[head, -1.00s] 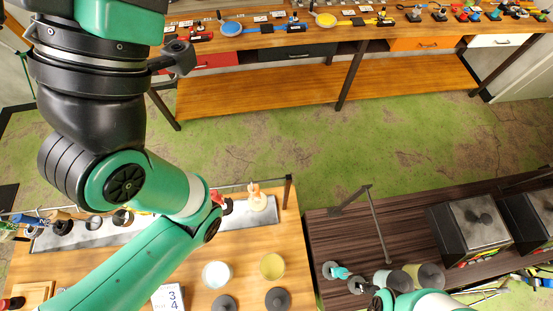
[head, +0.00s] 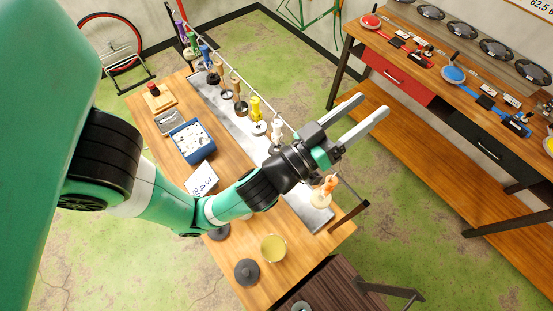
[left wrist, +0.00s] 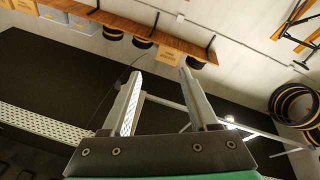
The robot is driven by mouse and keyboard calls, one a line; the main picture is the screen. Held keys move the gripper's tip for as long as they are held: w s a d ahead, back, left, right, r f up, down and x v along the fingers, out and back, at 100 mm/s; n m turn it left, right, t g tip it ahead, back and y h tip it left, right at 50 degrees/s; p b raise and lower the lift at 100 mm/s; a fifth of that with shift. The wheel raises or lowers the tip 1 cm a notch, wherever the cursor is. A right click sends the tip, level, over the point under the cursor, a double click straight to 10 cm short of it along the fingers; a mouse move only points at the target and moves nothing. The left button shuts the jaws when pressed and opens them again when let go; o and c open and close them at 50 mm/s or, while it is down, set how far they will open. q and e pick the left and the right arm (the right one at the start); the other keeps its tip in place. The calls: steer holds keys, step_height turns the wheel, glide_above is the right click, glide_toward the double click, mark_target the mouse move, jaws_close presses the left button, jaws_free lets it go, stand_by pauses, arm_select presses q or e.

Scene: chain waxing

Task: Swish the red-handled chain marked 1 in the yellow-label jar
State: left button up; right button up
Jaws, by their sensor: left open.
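My left gripper (head: 374,107) is raised over the rear edge of the bench, pointing up and right in the head view. Its two fingers are apart with nothing between them, as the left wrist view (left wrist: 161,74) also shows. Several handled pieces stand along the rail, including a yellow-handled one (head: 256,108) and an orange one (head: 328,184). I cannot make out a red-handled one; my left gripper and wrist cover part of the row. An open jar with pale yellow contents (head: 273,248) stands near the bench's right end. Its label is not visible. My right gripper is out of view.
A dark round lid (head: 247,271) lies beside the jar, and another (head: 219,233) is partly behind my left arm. A blue tray (head: 180,157), a number card (head: 203,178) and a wooden block (head: 158,101) are on the bench. A thin rail (head: 224,65) runs along the rear.

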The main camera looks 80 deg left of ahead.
arm_select(q)
steer(key=s+a+f+m+g+b, duration=0.1)
steer(key=s+f+g+b, duration=0.1)
steer(key=s+f, duration=0.45)
steer(key=s+a+f+m+g+h+b, duration=0.1)
steer(key=s+f+m, duration=0.15)
steer(key=f, duration=0.75)
steer(key=s+a+f+g+b, duration=0.1)
steer(key=s+f+g+b, duration=0.1)
steer(key=s+f, duration=0.5)
steer(key=x, duration=0.7)
steer(key=d+b+x, duration=0.1)
steer(key=x, duration=0.3)
steer(key=shift+w+f, duration=0.1)
steer(key=shift+w, duration=0.25)
step_height(320, 180, down, 2)
steer(key=shift+f+b, duration=0.1)
steer(key=shift+b, duration=0.95)
steer(key=shift+d+f+b, duration=0.1)
steer(key=shift+f+b, duration=0.4)
steer(key=shift+f, duration=0.15)
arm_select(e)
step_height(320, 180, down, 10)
arm_select(q)
steer(key=shift+s, duration=0.1)
jaws_close()
